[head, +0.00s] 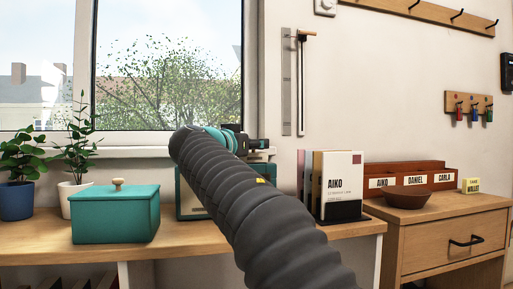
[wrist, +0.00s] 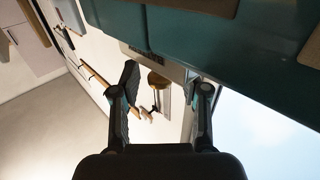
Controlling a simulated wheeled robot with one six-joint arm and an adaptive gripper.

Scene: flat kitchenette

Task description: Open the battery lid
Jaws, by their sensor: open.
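A teal box-shaped device (head: 187,204) stands on the desk behind my arm in the head view, mostly hidden by it. In the wrist view a teal body (wrist: 235,45) with wood-coloured parts fills the top, close beyond my fingers; it looks like the same device. In the head view my gripper (head: 258,144) is small and partly hidden behind my wrist, above the device and in front of the window sill.
A teal box with a knobbed lid (head: 115,215) and two potted plants stand left on the desk (head: 190,243). Books in a dark holder (head: 338,187) stand right of my arm. A drawer cabinet (head: 450,240) bears a bowl (head: 408,200) and a named wooden organiser (head: 432,168).

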